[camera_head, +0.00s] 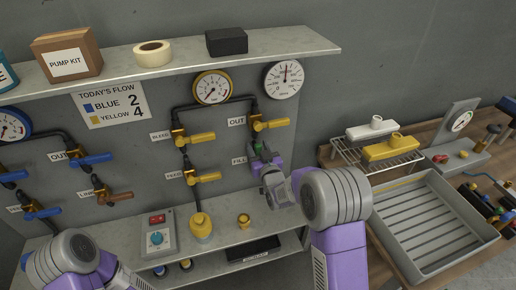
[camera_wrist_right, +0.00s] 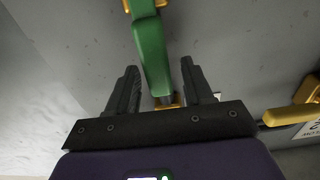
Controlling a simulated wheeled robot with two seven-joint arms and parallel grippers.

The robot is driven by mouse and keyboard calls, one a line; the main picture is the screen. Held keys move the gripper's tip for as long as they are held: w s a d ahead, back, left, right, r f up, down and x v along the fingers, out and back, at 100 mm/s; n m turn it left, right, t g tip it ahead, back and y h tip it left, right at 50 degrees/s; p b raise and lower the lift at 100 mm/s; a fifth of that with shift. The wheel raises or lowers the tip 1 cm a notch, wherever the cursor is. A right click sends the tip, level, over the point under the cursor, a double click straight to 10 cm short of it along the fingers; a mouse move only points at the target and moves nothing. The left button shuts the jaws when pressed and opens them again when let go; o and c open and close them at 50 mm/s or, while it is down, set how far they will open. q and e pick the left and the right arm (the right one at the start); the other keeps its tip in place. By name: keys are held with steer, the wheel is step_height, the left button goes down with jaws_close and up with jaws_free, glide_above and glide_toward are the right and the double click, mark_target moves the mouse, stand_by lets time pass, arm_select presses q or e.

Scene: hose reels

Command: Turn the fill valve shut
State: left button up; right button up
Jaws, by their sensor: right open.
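The fill valve has a green lever handle (camera_head: 257,147) on the grey panel, just above the FILL label (camera_head: 239,160). In the right wrist view the green handle (camera_wrist_right: 151,50) runs from the top centre down between my fingers. My right gripper (camera_head: 265,159) is at this valve; in its wrist view (camera_wrist_right: 159,75) the two dark fingers stand apart, one on each side of the handle. A gap shows on both sides, so it is not gripped. The head view partly hides the valve body behind the gripper. My left arm shows at the lower left, its gripper out of frame.
A yellow OUT valve (camera_head: 270,125) sits just above, and yellow valves (camera_head: 203,178) stand to the left. A gauge (camera_head: 284,79) is higher up. A shelf (camera_head: 200,62) overhangs the panel. A brass fitting (camera_head: 244,221) stands on the ledge below. A grey tray (camera_head: 487,237) is right.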

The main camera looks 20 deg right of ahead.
steer(key=shift+w, duration=0.15)
jaws_close()
stand_by(0.4)
